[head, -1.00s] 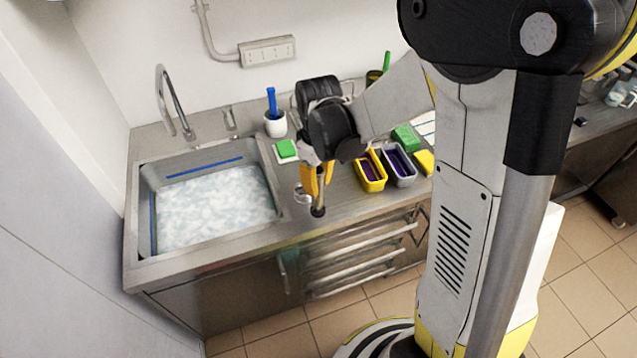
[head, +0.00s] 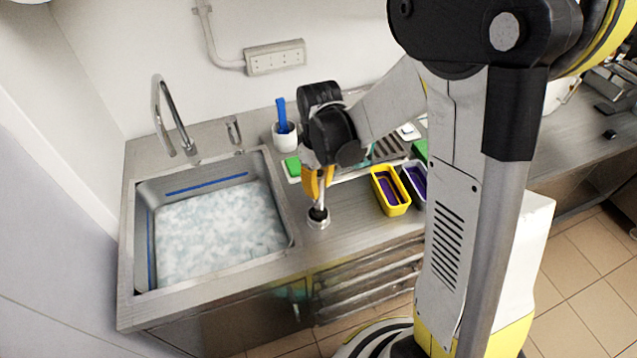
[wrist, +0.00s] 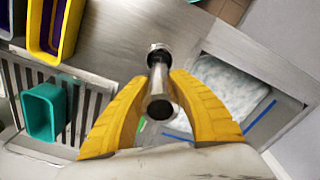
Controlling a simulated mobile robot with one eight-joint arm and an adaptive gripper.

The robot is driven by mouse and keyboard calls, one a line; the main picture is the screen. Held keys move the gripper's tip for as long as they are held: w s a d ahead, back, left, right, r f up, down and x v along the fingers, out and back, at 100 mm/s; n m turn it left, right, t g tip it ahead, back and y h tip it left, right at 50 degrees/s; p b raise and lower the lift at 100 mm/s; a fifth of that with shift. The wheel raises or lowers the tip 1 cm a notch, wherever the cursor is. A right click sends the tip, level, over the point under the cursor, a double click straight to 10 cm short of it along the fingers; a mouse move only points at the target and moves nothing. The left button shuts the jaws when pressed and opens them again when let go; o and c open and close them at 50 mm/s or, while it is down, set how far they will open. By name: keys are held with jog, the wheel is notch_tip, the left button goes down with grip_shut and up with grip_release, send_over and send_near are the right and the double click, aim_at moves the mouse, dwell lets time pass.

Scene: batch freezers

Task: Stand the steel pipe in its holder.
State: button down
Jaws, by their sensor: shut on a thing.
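My gripper (head: 318,186) points down with its yellow fingers shut on the steel pipe (head: 321,198). The pipe is upright, with a dark lower end. The holder, a small round steel ring (head: 318,223), stands on the counter right of the sink. In the head view the pipe's lower end lines up with the ring. I cannot tell whether it is inside or just above it. In the wrist view the pipe (wrist: 157,80) runs between the fingertips (wrist: 160,76), its dark near end toward me. Its far end overlaps a round metal rim, probably the holder (wrist: 158,48).
The ice-filled sink (head: 288,210) lies left of the gripper. A yellow tub (head: 392,207) and a grey tub (head: 413,202) stand to the right. A white cup (head: 287,140) with a blue handle is behind. A teal tub (wrist: 42,112) sits on a rack in the wrist view.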

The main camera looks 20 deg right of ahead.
aim_at(319, 173)
jog(key=shift+f+b, duration=0.3)
jog(key=shift+f, duration=0.55)
jog(key=shift+f+b, duration=0.6)
jog(key=shift+b, duration=0.3)
dwell(0.8)
jog(key=c, duration=1.5)
grip_release()
jog(key=shift+c, duration=0.2)
jog(key=shift+r+p, duration=3.95)
jog(key=shift+r, duration=1.6)
jog(key=shift+s, duration=0.1)
